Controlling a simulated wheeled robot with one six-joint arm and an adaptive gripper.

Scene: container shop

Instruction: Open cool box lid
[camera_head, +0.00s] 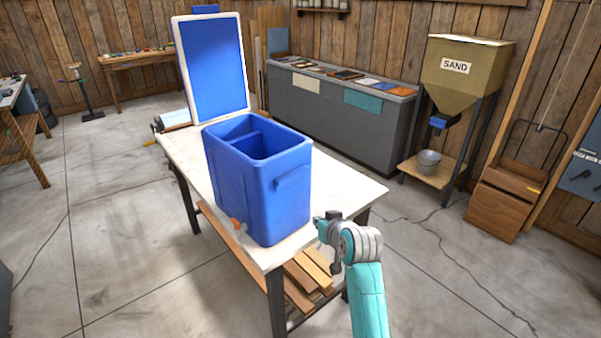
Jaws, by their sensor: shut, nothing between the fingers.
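The blue cool box (255,190) stands on a white-topped workbench. Its top is open, and I see the inside with a divider across it. A blue panel with a white border, which looks like the lid (212,68), stands upright at the box's far rim, leaning slightly back. The box's near side has a small handle, and an orange spout shows low on its left. My gripper (320,226) is at the bench's near right edge, beside the box's lower right corner and apart from the lid. It is shut and empty; its fingertips are small in view.
The workbench (345,187) has bare top to the right of the box and boards on its lower shelf. A grey counter (350,115) with samples stands behind. A sand hopper (465,65) and wooden cart (505,200) are at right. The concrete floor is clear around.

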